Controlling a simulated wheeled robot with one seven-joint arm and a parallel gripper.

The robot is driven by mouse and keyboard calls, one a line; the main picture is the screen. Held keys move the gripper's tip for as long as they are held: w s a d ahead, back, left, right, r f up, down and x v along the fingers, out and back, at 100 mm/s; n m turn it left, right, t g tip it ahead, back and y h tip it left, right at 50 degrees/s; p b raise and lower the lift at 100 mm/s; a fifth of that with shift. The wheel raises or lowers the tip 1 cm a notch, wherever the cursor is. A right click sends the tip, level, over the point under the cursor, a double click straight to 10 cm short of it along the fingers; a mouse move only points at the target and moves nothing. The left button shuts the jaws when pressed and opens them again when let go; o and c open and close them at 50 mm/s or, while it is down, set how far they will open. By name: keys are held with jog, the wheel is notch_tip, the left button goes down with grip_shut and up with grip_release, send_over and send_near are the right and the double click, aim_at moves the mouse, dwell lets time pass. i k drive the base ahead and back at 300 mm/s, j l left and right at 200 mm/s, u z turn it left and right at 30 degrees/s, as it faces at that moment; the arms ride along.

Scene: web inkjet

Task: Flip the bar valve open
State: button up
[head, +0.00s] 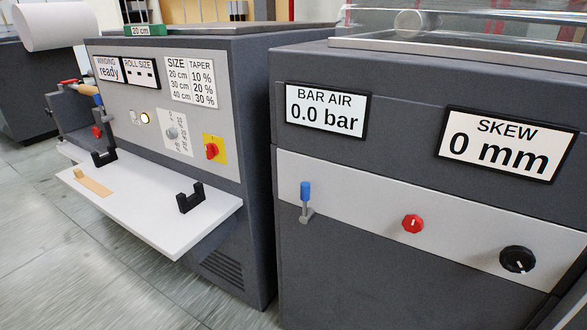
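The bar valve appears to be the small lever with a blue grip (305,191) on the light panel of the right machine, below the left display. Its blue grip points up and its grey metal stem and fitting (306,212) are below. The BAR AIR display (327,109) above it reads 0.0 bar. My gripper is not in view, and nothing touches the lever.
A red knob (413,224) and a black dial (517,259) sit right of the lever on the same panel. The SKEW display (506,144) reads 0 mm. A white shelf (150,213) with black brackets juts from the left machine. Floor shows at lower left.

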aim_at(307, 214)
jog(key=i+j+u, duration=0.6)
jog(key=i, duration=0.25)
